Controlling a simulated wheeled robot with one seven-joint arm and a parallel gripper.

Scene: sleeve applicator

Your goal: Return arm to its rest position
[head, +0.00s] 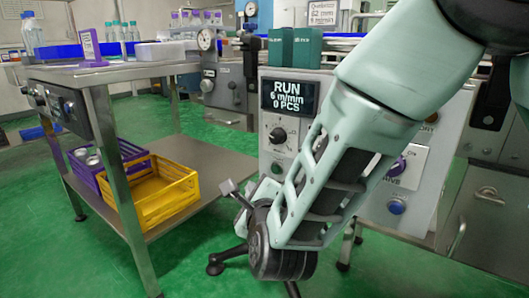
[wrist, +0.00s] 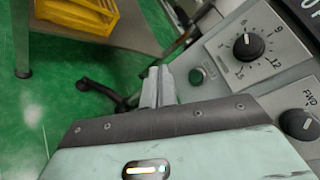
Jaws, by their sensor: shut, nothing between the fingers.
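My arm reaches down from the upper right in the head view, across the front of the machine's control panel (head: 262,150). My gripper (head: 229,187) is at its lower end, left of the panel and above the green floor. In the wrist view my gripper (wrist: 157,78) shows its two fingers together with nothing between them. The arm hides part of the panel in the head view.
A steel table (head: 120,70) stands at the left. Its lower shelf (head: 185,205) holds a purple crate (head: 123,150) and a yellow crate (head: 160,198). Dark green boxes (head: 305,48) stand on the machine. The panel's dial (wrist: 249,46) and green button (wrist: 196,76) are close to my gripper in the wrist view.

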